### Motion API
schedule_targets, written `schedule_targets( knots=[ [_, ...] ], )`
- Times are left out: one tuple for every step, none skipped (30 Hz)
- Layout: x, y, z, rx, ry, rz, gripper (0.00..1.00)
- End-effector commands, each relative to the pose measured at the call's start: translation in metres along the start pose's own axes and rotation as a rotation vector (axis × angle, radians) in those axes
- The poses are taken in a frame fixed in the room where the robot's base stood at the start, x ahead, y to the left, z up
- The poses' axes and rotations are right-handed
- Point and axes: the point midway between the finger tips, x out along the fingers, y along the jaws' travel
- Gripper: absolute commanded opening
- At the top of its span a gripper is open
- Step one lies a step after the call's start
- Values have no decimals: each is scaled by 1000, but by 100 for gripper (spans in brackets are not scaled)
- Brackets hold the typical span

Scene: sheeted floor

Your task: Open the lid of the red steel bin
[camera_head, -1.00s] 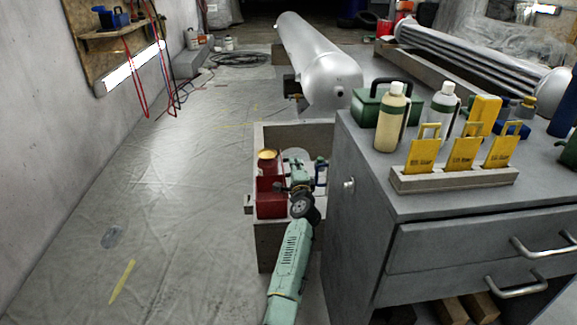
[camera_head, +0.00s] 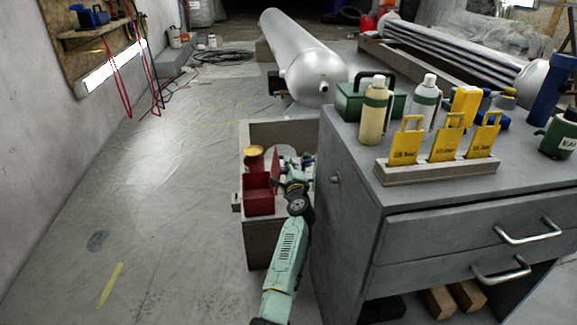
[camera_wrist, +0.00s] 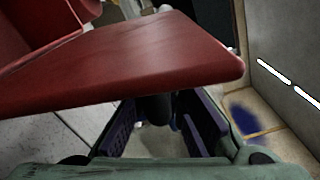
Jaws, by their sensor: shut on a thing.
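The red steel bin (camera_head: 257,200) stands in the grey open-topped box left of the cabinet. Its lid (camera_head: 275,166) is raised at the bin's right side, and the bin's top looks open. My gripper (camera_head: 284,185) is at the lid, just right of the bin. In the wrist view the red lid (camera_wrist: 130,70) spans the picture as a tilted plate, with part of the bin (camera_wrist: 25,30) at upper left. The gripper's purple-padded fingers (camera_wrist: 158,128) are around a dark part under the lid, apparently its handle. The exact contact is hidden by the lid.
The grey cabinet (camera_head: 350,235) stands close to the right of my arm. A red can with a yellow top (camera_head: 253,158) is behind the bin. The grey box wall (camera_head: 265,240) lies below it.

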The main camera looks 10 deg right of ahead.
Motion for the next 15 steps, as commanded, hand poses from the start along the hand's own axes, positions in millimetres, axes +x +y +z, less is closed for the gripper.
schedule_targets(
  knots=[
    [0, -2, 1, -1, 0, -3, 0],
    [0, -2, 1, -1, 0, -3, 0],
    [0, -2, 1, -1, 0, -3, 0],
    [0, -2, 1, -1, 0, -3, 11],
    [0, -2, 1, -1, 0, -3, 13],
    [0, -2, 1, -1, 0, -3, 16],
    [0, -2, 1, -1, 0, -3, 18],
    [0, -2, 1, -1, 0, -3, 20],
    [0, -2, 1, -1, 0, -4, 23],
    [0, -2, 1, -1, 0, -4, 25],
    [0, -3, 1, -1, 0, -4, 27],
    [0, -3, 1, -1, 0, -5, 29],
    [1, -3, 1, -1, 0, -5, 31],
    [1, -3, 1, -1, 0, -5, 31],
    [1, -3, 1, -1, 0, -5, 31]
  ],
)
